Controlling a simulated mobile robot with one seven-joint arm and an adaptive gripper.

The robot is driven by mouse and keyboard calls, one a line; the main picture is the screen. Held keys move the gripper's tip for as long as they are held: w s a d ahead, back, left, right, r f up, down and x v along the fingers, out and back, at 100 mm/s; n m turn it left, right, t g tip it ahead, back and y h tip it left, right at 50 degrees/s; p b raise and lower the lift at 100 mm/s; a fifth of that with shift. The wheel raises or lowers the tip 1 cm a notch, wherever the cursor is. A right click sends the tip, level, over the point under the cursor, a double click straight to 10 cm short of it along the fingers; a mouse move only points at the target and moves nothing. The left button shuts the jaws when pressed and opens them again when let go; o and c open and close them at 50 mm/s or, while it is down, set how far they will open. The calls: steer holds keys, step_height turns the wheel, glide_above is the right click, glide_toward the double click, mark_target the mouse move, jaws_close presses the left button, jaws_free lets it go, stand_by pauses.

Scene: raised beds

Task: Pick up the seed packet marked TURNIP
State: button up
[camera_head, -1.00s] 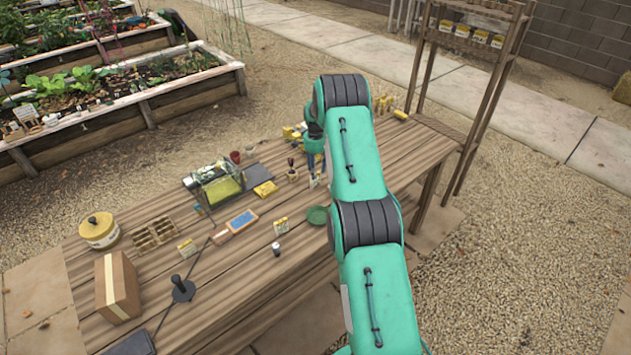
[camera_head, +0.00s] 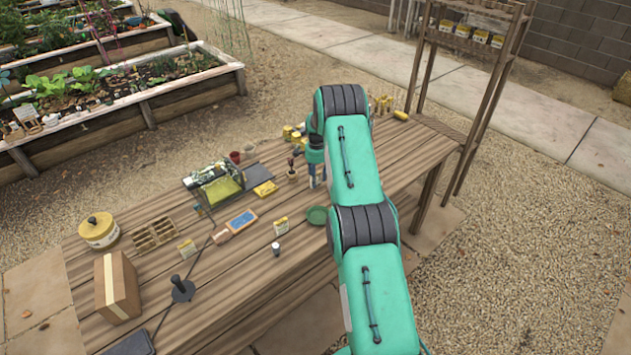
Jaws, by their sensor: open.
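A yellow packet-like item (camera_head: 265,188) lies flat near the middle. Their print is too small to read, so I cannot tell which is marked TURNIP. My gripper (camera_head: 317,182) is low over the table, left of my teal arm and behind the green dish. It is open, but its fingertips are small and partly merged with things around them. I cannot make out a packet between them.
A green dish (camera_head: 317,215) sits close in front of my gripper. A clear-sided case (camera_head: 217,184), a blue-topped box (camera_head: 242,219) and a seedling tray (camera_head: 154,235) are further left. A wooden shelf rack (camera_head: 493,80) rises behind.

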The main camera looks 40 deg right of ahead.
steer(key=c, duration=1.1)
steer(key=shift+o, duration=0.2)
steer(key=shift+r, duration=0.2)
steer(key=shift+r, duration=0.75)
step_height(320, 180, up, 2)
steer(key=s+a, duration=0.2)
steer(key=s, duration=0.2)
steer(key=s+a, duration=0.3)
steer(key=s, duration=0.2)
steer(key=s+a+r, duration=0.1)
steer(key=s+a, duration=0.2)
steer(key=s, duration=0.1)
steer(key=shift+s+a+r, duration=0.1)
steer(key=shift+s+a, duration=0.1)
steer(key=shift+s, duration=0.05)
